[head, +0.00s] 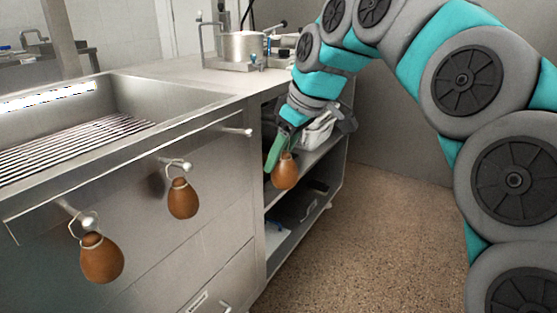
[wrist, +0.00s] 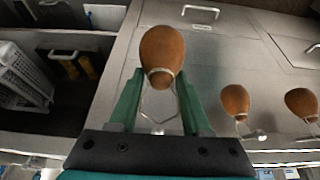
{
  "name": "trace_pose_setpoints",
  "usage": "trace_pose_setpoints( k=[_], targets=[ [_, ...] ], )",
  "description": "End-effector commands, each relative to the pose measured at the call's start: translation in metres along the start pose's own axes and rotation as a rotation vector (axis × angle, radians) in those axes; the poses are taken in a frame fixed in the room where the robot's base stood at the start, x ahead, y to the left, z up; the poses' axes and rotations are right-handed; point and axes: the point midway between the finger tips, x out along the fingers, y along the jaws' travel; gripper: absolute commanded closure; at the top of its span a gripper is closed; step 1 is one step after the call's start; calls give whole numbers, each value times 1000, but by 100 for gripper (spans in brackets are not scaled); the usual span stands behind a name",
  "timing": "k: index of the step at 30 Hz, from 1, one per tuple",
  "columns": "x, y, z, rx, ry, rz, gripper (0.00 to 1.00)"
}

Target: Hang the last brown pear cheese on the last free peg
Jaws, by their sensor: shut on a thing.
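A brown pear cheese (head: 285,171) with a pale cord is held in my gripper (head: 279,148), in front of the counter's open shelves. In the wrist view the cheese (wrist: 162,52) sits at the tips of my green fingers (wrist: 158,103), its cord loop between them. Two other brown cheeses hang by cord loops on pegs, one at the near left (head: 101,259) and one in the middle (head: 183,198). Both also show at the right of the wrist view. The free peg (head: 237,131) is bare on the rail's far end, left of my gripper. I cannot make out this peg in the wrist view.
The steel counter (head: 200,72) has a basin with a slatted rack (head: 75,145) at the left. A pot (head: 243,46) stands on top near the back. Open shelves hold a white basket (head: 318,130) and dark bins. Brown floor is clear at the right.

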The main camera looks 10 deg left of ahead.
Motion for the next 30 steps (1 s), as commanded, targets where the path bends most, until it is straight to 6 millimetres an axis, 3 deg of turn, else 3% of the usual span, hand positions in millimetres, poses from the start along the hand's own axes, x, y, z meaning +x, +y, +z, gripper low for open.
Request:
trace_pose_setpoints(
  k=[8, 30],
  targets=[
    [-3, -5, -7, -22, 2, -8, 100],
    [18, -5, -42, -19, 0, -8, 100]
  ],
)
